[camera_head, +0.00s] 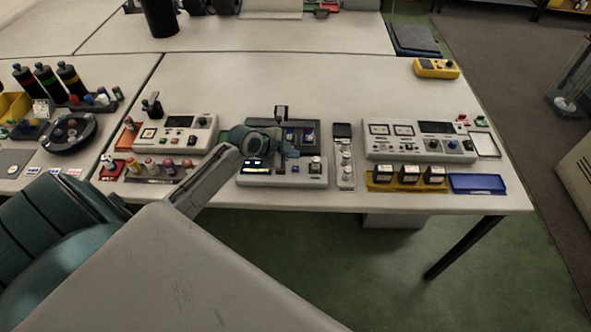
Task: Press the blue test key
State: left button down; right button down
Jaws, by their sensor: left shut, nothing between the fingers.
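A low grey test unit (285,181) sits near the front edge of the table, at the middle of the view. It has a lit display (256,167) on its left. A small blue key (295,169) appears to be on its top face, though it is tiny here. My left gripper (291,153) is shut and empty. It reaches in from the left over the back of this unit, with its fingertips close above and behind the key. I cannot tell whether they touch anything. My right gripper is not in view.
A dark fixture (305,131) stands just behind the test unit. A narrow strip (346,172) of round white parts is to its right. A larger instrument (420,142), yellow tray (407,188) and blue tray (477,184) lie further right. Another instrument (175,134) is to the left.

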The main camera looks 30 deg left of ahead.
aim_at(292, 170)
pick_arm(q)
jog(key=shift+f+b, duration=0.95)
jog(key=shift+f, duration=0.75)
jog(key=shift+f, duration=0.1)
dwell(0.5)
jog(key=shift+f+b, duration=0.3)
jog(key=shift+f+b, duration=0.35)
jog(key=shift+f, duration=0.05)
dwell(0.6)
jog(key=shift+r, duration=0.1)
jog(key=shift+r+p, duration=0.6)
jog(key=shift+r, duration=0.1)
jog(key=shift+r+p, duration=1.8)
jog(key=shift+r, duration=0.75)
